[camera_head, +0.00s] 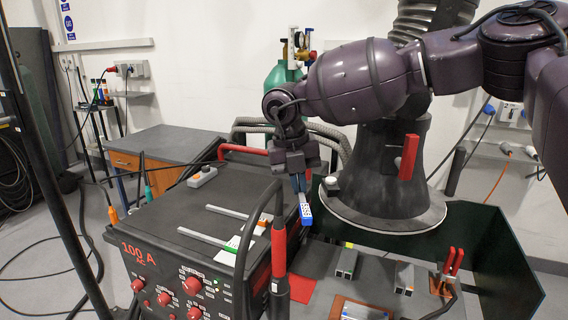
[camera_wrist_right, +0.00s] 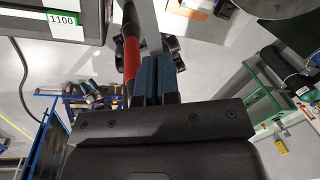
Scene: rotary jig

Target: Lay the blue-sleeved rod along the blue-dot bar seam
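My right gripper (camera_head: 302,192) points down from the arm that comes in from the upper right. Its fingers are close together on the blue-sleeved rod (camera_head: 306,213), whose bright blue end hangs at the fingertips, above the right edge of the welding machine. The rest of this rod is hidden or too small to tell. In the right wrist view the blue fingers (camera_wrist_right: 158,80) sit close side by side. My left gripper is not in view.
The welding machine (camera_head: 185,262) carries a green-ended rod (camera_head: 205,238) and an orange-ended rod (camera_head: 226,212) on top.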

